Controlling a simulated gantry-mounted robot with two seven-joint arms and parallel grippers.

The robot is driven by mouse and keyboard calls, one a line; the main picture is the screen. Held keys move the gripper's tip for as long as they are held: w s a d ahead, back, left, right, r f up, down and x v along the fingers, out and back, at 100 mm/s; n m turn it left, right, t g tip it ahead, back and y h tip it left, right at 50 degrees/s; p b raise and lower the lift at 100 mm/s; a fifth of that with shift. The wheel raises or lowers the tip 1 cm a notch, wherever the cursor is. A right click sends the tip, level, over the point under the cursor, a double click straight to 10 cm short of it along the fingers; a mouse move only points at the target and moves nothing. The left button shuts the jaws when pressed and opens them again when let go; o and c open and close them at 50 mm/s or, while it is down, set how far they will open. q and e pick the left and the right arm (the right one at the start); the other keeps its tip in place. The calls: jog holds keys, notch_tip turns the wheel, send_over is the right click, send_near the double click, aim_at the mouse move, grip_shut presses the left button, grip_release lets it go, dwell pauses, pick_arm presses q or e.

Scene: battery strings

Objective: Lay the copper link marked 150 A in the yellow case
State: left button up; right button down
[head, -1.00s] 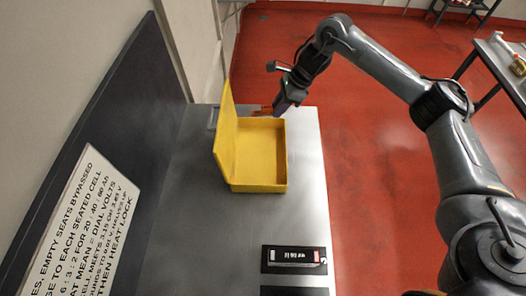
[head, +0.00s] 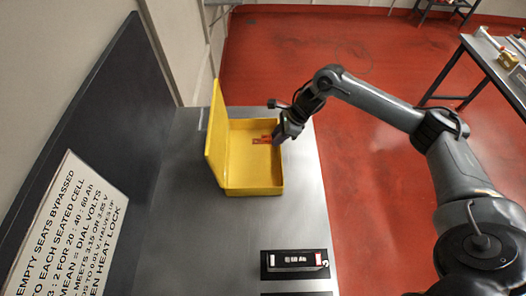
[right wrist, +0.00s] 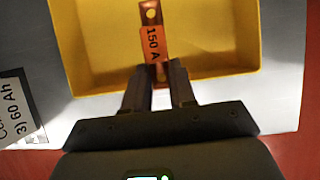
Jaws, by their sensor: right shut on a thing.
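The yellow case (head: 252,184) stands on the steel bench with its lid raised on the left side. My right gripper (head: 279,140) is at the case's right wall. In the right wrist view my right gripper (right wrist: 158,78) is shut on the near end of the copper link (right wrist: 152,15). The link carries an orange label reading 150 A. In the head view the link (head: 262,140) lies across the case's open interior. I cannot tell whether it touches the floor of the case. My left gripper is not in view.
A black cell holder (head: 294,272) sits on the bench nearer me. A dark panel with a white printed sign (head: 66,230) runs along the left. Bare bench (head: 220,235) lies between. In the wrist view a label reading 60 Ah (right wrist: 18,105) shows at the left.

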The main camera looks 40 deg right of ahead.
aim_at(265, 143)
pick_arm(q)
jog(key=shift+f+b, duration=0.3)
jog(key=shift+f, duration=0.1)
pick_arm(e)
jog(key=a+f, duration=0.1)
jog(key=w+a+f, duration=0.2)
jog(key=a, duration=0.1)
jog(key=shift+w+a, duration=0.1)
jog(key=shift+w, duration=0.1)
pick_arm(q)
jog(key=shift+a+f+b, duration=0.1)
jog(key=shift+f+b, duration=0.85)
pick_arm(e)
jog(key=shift+f, duration=1.95)
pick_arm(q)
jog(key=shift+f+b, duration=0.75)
pick_arm(e)
jog(key=shift+f, duration=0.6)
jog(key=c, duration=0.9)
grip_release()
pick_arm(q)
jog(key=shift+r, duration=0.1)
